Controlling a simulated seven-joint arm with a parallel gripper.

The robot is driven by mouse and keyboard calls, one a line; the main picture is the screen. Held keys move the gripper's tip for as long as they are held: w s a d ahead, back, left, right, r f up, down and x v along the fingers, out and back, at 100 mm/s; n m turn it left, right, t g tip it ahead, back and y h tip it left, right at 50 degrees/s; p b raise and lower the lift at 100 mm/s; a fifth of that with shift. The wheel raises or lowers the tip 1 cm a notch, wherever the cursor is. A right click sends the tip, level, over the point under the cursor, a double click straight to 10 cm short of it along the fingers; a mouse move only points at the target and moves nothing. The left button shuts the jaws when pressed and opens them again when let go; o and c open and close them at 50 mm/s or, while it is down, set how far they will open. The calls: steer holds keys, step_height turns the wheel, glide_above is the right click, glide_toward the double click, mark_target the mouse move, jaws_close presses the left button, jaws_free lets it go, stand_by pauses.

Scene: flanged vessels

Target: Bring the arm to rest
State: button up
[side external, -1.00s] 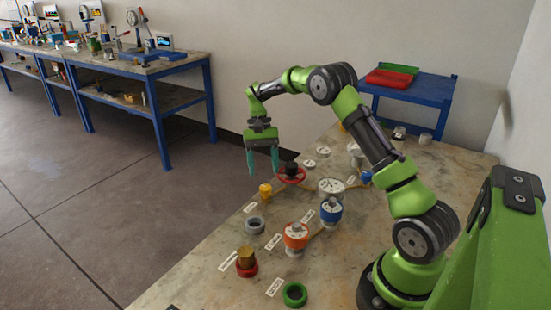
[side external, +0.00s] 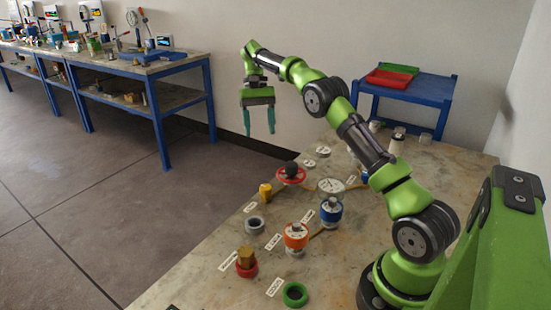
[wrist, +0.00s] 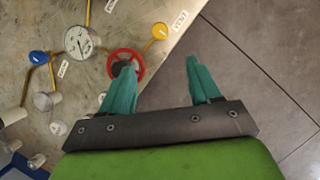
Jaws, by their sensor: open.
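My gripper (side external: 258,122) is open and empty, with its teal fingers pointing down. It hangs in the air beyond the far left edge of the worktable (side external: 200,268), well above table height. In the wrist view, my gripper (wrist: 158,84) has a clear gap between its fingers. The left finger overlaps the red handwheel (wrist: 112,56) in that picture, and the right finger shows against the floor. In the side view the red handwheel (side external: 279,177) with its dark centre lies below and to the right of my fingers, apart from them.
The table holds an orange vessel (side external: 295,236), a blue vessel (side external: 331,213), a gauge (side external: 331,185), a green ring (side external: 295,295), a grey ring (side external: 254,225) and a brass piece on a red base (side external: 246,262). A blue stand (side external: 425,88) with trays is behind. Air around my gripper is clear.

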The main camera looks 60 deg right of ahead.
steer(key=s+a+r+n+t, duration=0.1)
steer(key=s+a+r+t, duration=0.1)
steer(key=s+a, duration=0.5)
steer(key=s+a+r+n+t, duration=0.2)
steer(key=s+a+t, duration=0.3)
steer(key=s+a, duration=0.2)
steer(key=s+a+r+n+t+h, duration=0.1)
steer(key=s+a+r+t, duration=0.1)
steer(key=s+a, duration=0.5)
steer(key=s+t, duration=0.1)
steer(key=s, duration=0.2)
steer(key=shift+a+n, duration=0.35)
steer(key=shift+n, duration=0.05)
